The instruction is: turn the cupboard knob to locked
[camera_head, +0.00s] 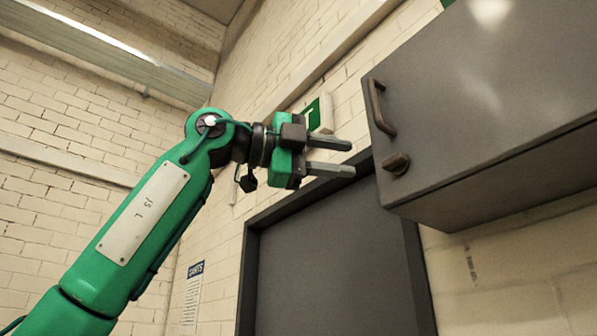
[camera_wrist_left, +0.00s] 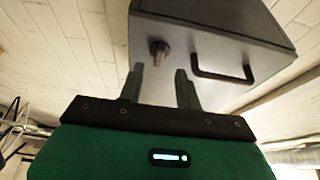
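The grey cupboard (camera_head: 490,95) hangs on the wall at the upper right in the head view. Its dark brown knob (camera_head: 396,164) sits on the front below the bar handle (camera_head: 379,107). My left gripper (camera_head: 343,158) is open and empty, its two fingers pointing right toward the cupboard, a gap left of the knob. In the left wrist view the cupboard (camera_wrist_left: 215,50) lies beyond the fingers (camera_wrist_left: 159,88). There the knob (camera_wrist_left: 159,50) shows just beyond the left finger, apart from it. My right gripper is in neither view.
A grey door (camera_head: 335,265) in a dark frame stands below and left of the cupboard. A green sign (camera_head: 317,115) is on the brick wall behind my gripper. A paper notice (camera_head: 191,295) hangs lower left. The space between gripper and knob looks clear.

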